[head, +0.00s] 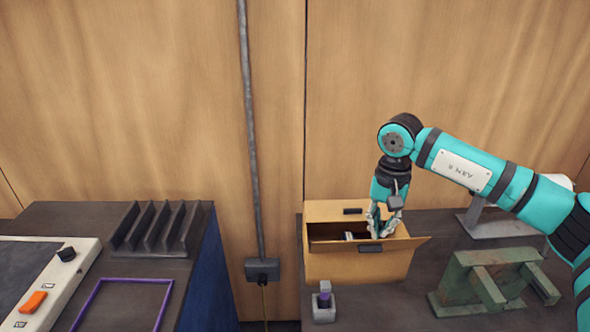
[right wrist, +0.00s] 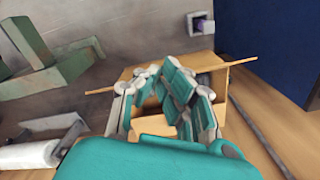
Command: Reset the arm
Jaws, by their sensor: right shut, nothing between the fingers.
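My right arm comes in from the right in the head view, its forearm bent down at the wrist. My right gripper (head: 382,226) points down at the opening of a cardboard box (head: 345,268) and is shut with nothing in it. In the right wrist view the fingers of my right gripper (right wrist: 172,92) show over the open cardboard box (right wrist: 205,62), whose flaps stick out to both sides. A small light-coloured thing (head: 350,236) shows inside the box, too small to make out. My left gripper is not in view.
Right of the box stands a green metal bracket (head: 470,280), with a white roll on a stand behind it. A small grey block with a purple top (head: 324,300) sits in front of the box. On the left table are a dark slotted rack (head: 160,228), a purple frame (head: 122,281) and a switch panel.

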